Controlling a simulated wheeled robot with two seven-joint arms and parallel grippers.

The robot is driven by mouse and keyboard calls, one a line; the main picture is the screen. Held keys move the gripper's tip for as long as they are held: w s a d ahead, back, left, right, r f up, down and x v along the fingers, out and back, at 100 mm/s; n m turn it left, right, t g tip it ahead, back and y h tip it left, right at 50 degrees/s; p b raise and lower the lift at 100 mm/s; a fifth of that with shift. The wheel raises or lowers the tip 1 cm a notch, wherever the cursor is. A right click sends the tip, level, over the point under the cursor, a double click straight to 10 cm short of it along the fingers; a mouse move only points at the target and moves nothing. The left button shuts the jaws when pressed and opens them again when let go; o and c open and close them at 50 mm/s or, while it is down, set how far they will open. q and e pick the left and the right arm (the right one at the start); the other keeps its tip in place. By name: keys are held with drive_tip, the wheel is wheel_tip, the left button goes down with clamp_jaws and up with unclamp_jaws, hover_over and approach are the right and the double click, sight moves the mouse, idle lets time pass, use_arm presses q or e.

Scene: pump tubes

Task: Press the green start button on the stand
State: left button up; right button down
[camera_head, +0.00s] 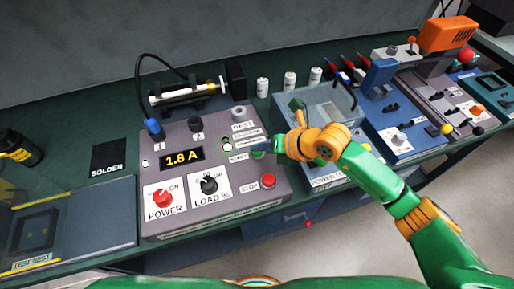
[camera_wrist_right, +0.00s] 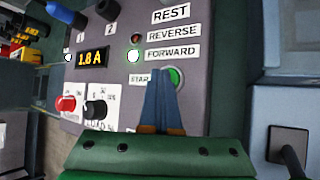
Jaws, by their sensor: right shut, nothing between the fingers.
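The stand (camera_head: 215,215) is a grey sloped panel left of centre in the head view, and its face also fills the middle of the right wrist view (camera_wrist_right: 190,100). The green start button (camera_wrist_right: 177,77) shows beside the START label, partly covered by my fingers; in the head view a bit of it (camera_head: 257,155) shows under the fingertips. My right gripper (camera_head: 268,146) is shut and empty, its blue fingers (camera_wrist_right: 163,78) pointing at the button. The fingertips are at its left edge in the wrist view; whether they touch it I cannot tell. My left gripper is not in view.
The panel has a red STOP button (camera_head: 268,181), a red POWER knob (camera_head: 162,197), a black LOAD knob (camera_head: 208,184) and a display (camera_head: 181,159) reading 1.8 A. The lamp by FORWARD (camera_wrist_right: 133,56) is lit. A clear-lidded blue-grey box (camera_head: 318,100) stands close on the right.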

sight(260, 154)
drive_tip(key=shift+r+p, duration=0.85)
drive_tip(key=shift+r, duration=0.15)
wheel_tip(260, 154, up, 5)
drive_tip(key=p, duration=0.4)
idle(0.4)
